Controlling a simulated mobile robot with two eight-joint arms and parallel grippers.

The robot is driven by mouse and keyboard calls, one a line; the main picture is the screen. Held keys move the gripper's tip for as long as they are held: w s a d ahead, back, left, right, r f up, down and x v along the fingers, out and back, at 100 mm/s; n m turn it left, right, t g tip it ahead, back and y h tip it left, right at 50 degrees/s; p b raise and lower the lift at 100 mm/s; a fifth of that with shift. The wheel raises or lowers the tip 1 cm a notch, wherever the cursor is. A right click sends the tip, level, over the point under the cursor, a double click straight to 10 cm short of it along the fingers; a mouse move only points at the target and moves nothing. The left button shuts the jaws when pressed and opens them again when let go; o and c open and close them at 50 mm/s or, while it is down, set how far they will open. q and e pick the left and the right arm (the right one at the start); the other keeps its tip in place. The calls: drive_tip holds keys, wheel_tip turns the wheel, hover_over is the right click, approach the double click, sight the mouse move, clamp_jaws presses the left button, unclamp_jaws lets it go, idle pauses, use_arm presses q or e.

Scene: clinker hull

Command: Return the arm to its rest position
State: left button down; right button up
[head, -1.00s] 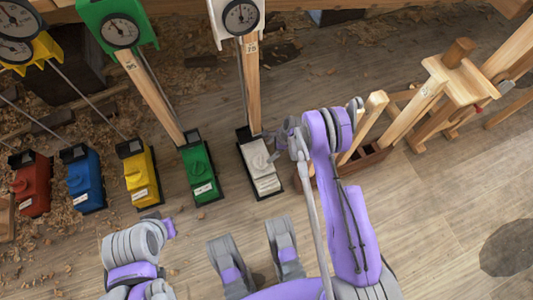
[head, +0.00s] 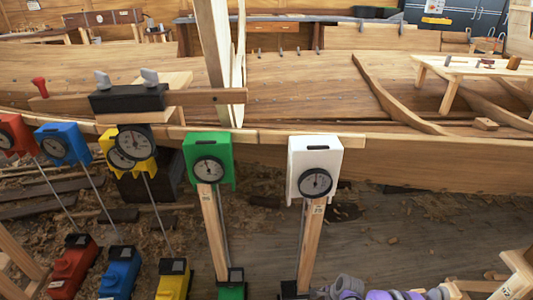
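Part of my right arm, purple and grey, shows at the bottom edge, right of the foot of the white gauge's post. Its grey end, around my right gripper (head: 335,289), is small and cut off by the frame, so I cannot tell whether the fingers are open or shut. It is close to the black base (head: 291,290) under the white gauge; I cannot tell if they touch. My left arm and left gripper are out of view.
A white gauge (head: 315,167) and a green gauge (head: 208,160) stand on wooden posts against the hull (head: 330,90). Yellow, blue and red gauges are at left, with coloured bases on the floor below. Wooden stands (head: 515,280) are at lower right. Floor right of the white gauge is fairly clear.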

drive_tip(key=s+a+r+n+t+h, duration=0.1)
drive_tip(key=s+r+n, duration=0.35)
drive_tip(key=r, duration=0.75)
drive_tip(key=s+a+r+n+h, duration=0.1)
drive_tip(key=s+r+n, duration=0.35)
drive_tip(key=r, duration=0.75)
drive_tip(key=s+r+n+t+h, duration=0.1)
drive_tip(key=s+r+n, duration=0.3)
drive_tip(key=s, duration=0.5)
drive_tip(key=s+r+n+t+h, duration=0.1)
drive_tip(key=s+r+n, duration=0.2)
drive_tip(key=s+n, duration=0.5)
use_arm(q)
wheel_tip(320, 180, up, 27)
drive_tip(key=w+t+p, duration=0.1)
drive_tip(key=p, duration=2.2)
drive_tip(key=shift+p, duration=0.4)
use_arm(e)
wheel_tip(320, 180, up, 26)
drive_tip(key=m, duration=0.1)
drive_tip(key=shift+d+r+t, duration=0.25)
drive_tip(key=shift+d+t, duration=0.05)
drive_tip(key=shift+t, duration=0.1)
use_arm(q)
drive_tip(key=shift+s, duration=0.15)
use_arm(e)
drive_tip(key=shift+s, duration=0.25)
